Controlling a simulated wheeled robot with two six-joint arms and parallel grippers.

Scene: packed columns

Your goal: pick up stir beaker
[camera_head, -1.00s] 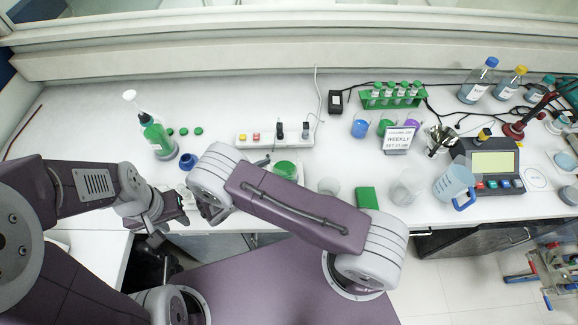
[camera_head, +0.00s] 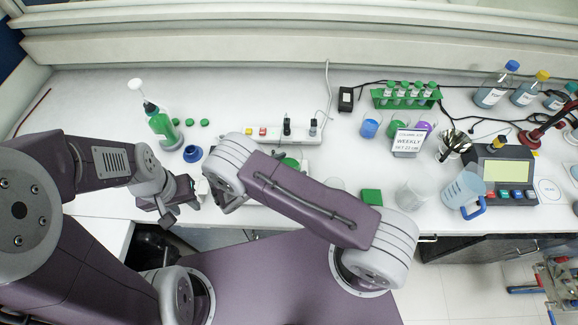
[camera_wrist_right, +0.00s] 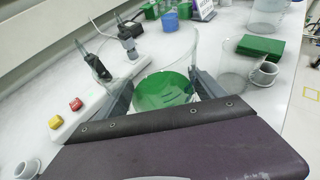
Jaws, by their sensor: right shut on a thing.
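The beaker with green liquid (camera_wrist_right: 166,88) stands between the two fingers of my right gripper (camera_wrist_right: 165,95) in the right wrist view. The gripper is shut on it, with a finger along each side. The beaker's clear wall rises above the fingers; its lower front is hidden by my gripper body. In the head view only a green part of the beaker (camera_head: 291,162) shows behind my right arm, and the right fingertips are hidden. My left gripper (camera_head: 178,203) is over the front edge of the bench at the left; its finger opening is unclear.
A power strip (camera_head: 270,134) with plugs lies behind the beaker. A clear empty beaker (camera_wrist_right: 238,72) and a green block (camera_head: 371,197) are to its right. A green pump bottle (camera_head: 162,128) and blue object (camera_head: 193,153) stand left. A blue-tinted jug (camera_head: 460,190) is farther right.

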